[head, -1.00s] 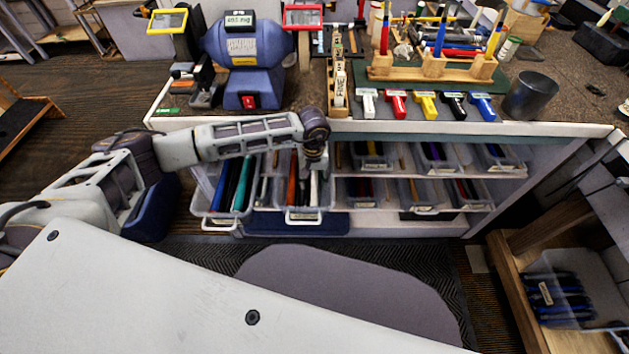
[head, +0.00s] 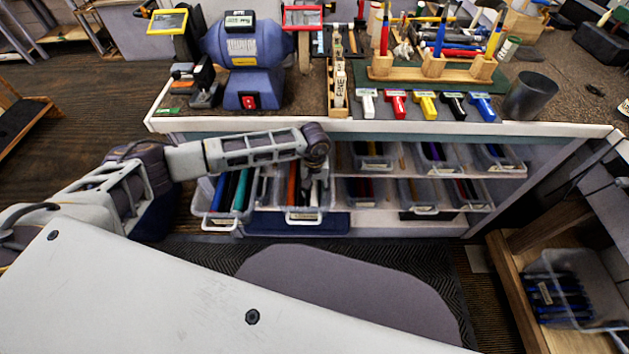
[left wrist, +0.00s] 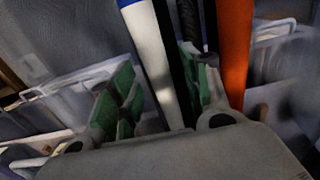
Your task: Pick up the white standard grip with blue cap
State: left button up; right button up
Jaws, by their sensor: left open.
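The white grip with the blue cap (left wrist: 150,50) stands tilted in the left wrist view, its blue end at the top edge. My left gripper (left wrist: 158,92) is open, with green-padded fingers on either side of the white grip. A black grip (left wrist: 183,55) is right beside the white one, also seen between the fingers. An orange grip (left wrist: 235,45) is outside the right finger. In the head view my left gripper (head: 312,182) is down at the pulled-out clear bin (head: 303,216), where the arm partly hides the grips. I cannot tell whether the fingers touch the white grip.
Another clear bin (head: 216,222) with blue and teal grips is to the left. Shelf bins (head: 424,210) hold more grips to the right. The bench edge (head: 420,128) runs above them. The floor mat (head: 340,285) in front is clear.

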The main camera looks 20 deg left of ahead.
pick_arm(q)
jog(key=c, duration=1)
jog(key=shift+r, duration=0.1)
jog(key=shift+c, duration=0.2)
notch_tip(320, 180, up, 10)
dwell(0.7)
jog(key=shift+w+r+p, duration=0.15)
jog(key=shift+r+p, duration=0.8)
jog(key=shift+r, duration=1.6)
grip_shut()
